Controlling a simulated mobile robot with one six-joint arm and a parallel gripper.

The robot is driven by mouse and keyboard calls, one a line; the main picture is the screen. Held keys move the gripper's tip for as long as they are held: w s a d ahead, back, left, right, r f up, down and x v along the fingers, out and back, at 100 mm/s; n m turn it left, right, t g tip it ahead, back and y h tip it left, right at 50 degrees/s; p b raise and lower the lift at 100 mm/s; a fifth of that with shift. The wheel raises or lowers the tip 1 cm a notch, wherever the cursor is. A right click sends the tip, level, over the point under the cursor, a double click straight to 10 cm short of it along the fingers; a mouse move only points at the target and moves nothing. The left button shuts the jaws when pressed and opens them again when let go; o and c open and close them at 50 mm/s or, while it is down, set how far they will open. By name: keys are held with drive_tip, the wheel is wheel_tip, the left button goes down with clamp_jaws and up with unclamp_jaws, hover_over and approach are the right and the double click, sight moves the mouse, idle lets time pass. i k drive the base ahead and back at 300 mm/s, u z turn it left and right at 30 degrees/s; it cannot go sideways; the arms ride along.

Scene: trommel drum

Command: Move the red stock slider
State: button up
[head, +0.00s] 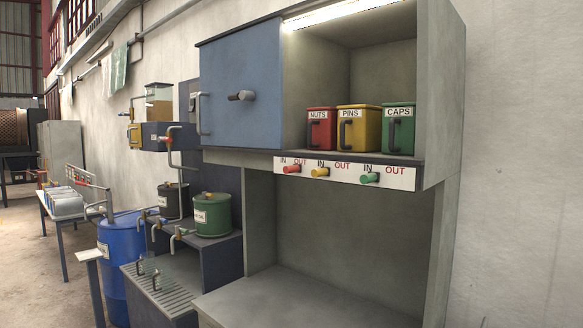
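The red stock slider (291,169) is a short red knob on a white label strip (345,174) along the front edge of the cabinet shelf. It sits at the left end of the strip, below and between its IN and OUT labels. A yellow slider (319,172) and a green slider (369,178) sit to its right, each near its own IN label. Above the strip stand a red NUTS bin (321,130), a yellow PINS bin (358,129) and a green CAPS bin (398,130). My gripper is not in view.
A blue cabinet door (240,70) with a handle and a knob covers the left of the shelf. The bench below (300,302) is clear. At left stand a green canister (212,215), taps, a blue drum (122,243) and a table with bins (64,205).

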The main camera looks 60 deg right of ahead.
sight(294, 168)
drive_tip(key=z, duration=5)
drive_tip(key=i, duration=0.15)
drive_tip(key=u, duration=2.95)
drive_tip(key=k, duration=0.95)
drive_tip(key=u, duration=0.2)
drive_tip(key=i, duration=0.85)
